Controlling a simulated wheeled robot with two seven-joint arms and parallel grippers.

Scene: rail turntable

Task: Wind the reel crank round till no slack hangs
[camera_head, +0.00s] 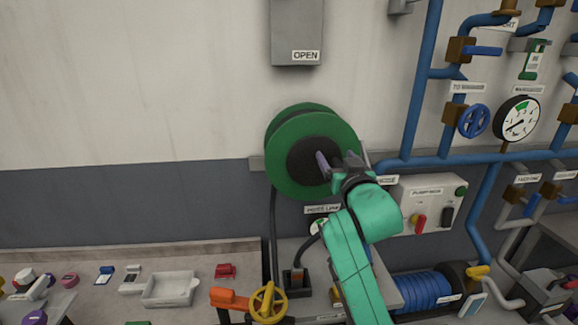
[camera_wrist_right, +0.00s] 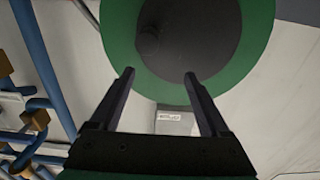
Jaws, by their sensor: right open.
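The green reel (camera_head: 285,178) with a dark hub is mounted on the wall; its green rim also shows in the right wrist view (camera_wrist_right: 262,40). A greyish-purple grip (camera_head: 322,161), seemingly the crank handle, sticks out from the hub, just left of my right gripper (camera_head: 343,165). In the right wrist view my right gripper (camera_wrist_right: 160,78) is open, its two fingers apart with nothing between them, in front of the reel's edge. Whether a finger touches the grip is not clear. A dark line (camera_head: 272,225) hangs from the reel's left side. My left gripper is out of view.
Blue pipes (camera_head: 412,95), a blue valve wheel (camera_head: 473,121) and a gauge (camera_head: 517,118) are on the right. A pump box (camera_head: 410,190) sits right of my forearm. A yellow handwheel (camera_head: 268,301) and a tray (camera_head: 170,290) are below. The wall left of the reel is bare.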

